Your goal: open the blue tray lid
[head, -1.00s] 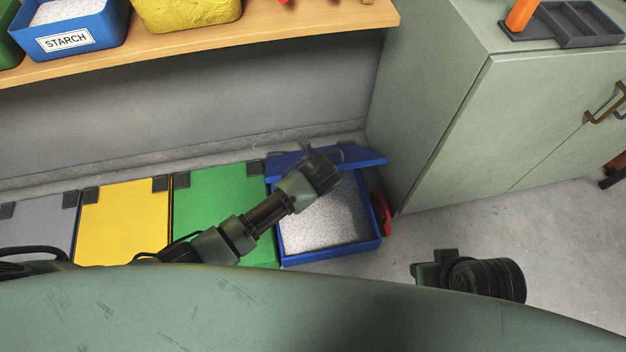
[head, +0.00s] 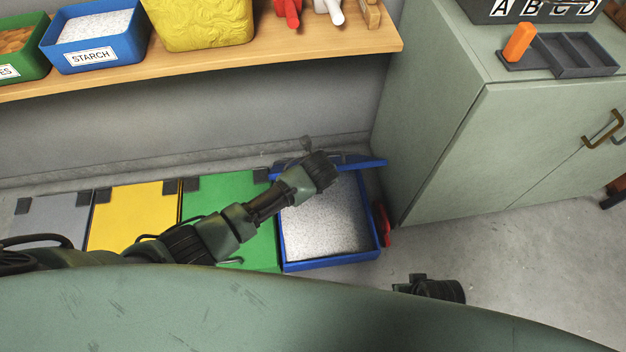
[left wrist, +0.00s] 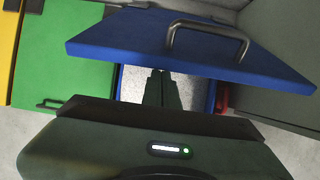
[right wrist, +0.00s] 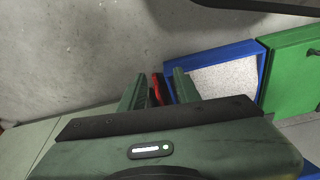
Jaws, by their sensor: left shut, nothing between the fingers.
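The blue tray (head: 331,262) stands on the floor at the right end of the row, with speckled white material inside. Its blue lid (head: 358,161) is raised at the back. The lid and its metal handle (left wrist: 205,32) fill the upper left wrist view. My left gripper (head: 306,146) is by the lid above the tray, its fingers partly hidden by the wrist in the head view. Its fingers are together and empty in the left wrist view (left wrist: 163,76). My right gripper (right wrist: 160,84) is open and empty, right of the tray; only part of it (head: 430,288) shows in the head view.
Green (head: 235,205), yellow (head: 132,215) and grey (head: 45,218) lids lie shut left of the tray. A red object (head: 382,224) is beside the tray's right side. A green-grey cabinet (head: 440,150) stands right, and a wooden shelf (head: 300,52) overhangs behind.

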